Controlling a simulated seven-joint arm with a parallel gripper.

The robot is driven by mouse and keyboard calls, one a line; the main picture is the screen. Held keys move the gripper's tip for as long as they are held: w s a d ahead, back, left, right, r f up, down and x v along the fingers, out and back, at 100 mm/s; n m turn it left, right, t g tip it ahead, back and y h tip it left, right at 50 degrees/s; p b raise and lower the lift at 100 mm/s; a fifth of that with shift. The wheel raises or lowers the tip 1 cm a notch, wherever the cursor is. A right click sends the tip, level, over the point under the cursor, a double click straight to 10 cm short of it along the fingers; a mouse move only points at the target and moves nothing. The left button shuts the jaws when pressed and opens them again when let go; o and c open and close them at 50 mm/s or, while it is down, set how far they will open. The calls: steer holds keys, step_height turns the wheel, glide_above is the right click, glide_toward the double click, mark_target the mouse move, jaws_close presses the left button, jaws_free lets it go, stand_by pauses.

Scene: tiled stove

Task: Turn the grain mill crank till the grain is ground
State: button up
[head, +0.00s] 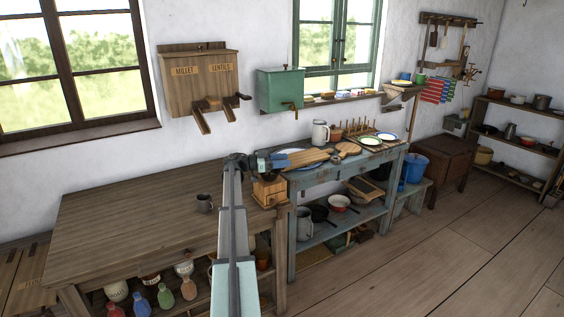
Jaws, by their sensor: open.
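A small wooden box (269,191), which looks like the grain mill, stands at the right end of the brown wooden table (130,205) in the head view. Its top is mostly hidden behind my arm and gripper, and I cannot make out its crank. My gripper (283,161) is just above the box, pointing right. It looks open, with nothing seen held in it. I cannot tell whether it touches the mill. No grain can be made out.
To the right, a blue-grey bench (313,177) holds boards, a pitcher (320,133) and plates. A wooden millet and lentils dispenser (199,82) and a green tank (280,90) hang on the wall.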

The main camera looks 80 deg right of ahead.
steer(key=shift+c, duration=0.4)
jaws_close()
steer(key=y, duration=0.1)
steer(key=m, duration=0.1)
steer(key=g+y, duration=0.1)
steer(key=shift+w+a+m+y, duration=0.25)
steer(key=shift+m+y, duration=0.05)
steer(key=shift+m, duration=0.1)
steer(key=shift+w+a+m+g+y, duration=0.2)
steer(key=shift+a+m+y, duration=0.25)
steer(key=shift+m+y, duration=0.45)
steer(key=shift+w+a+m+g+y, duration=0.2)
steer(key=shift+a+m+y, duration=0.25)
steer(key=shift+y, duration=0.75)
steer(key=shift+o, duration=0.4)
jaws_free()
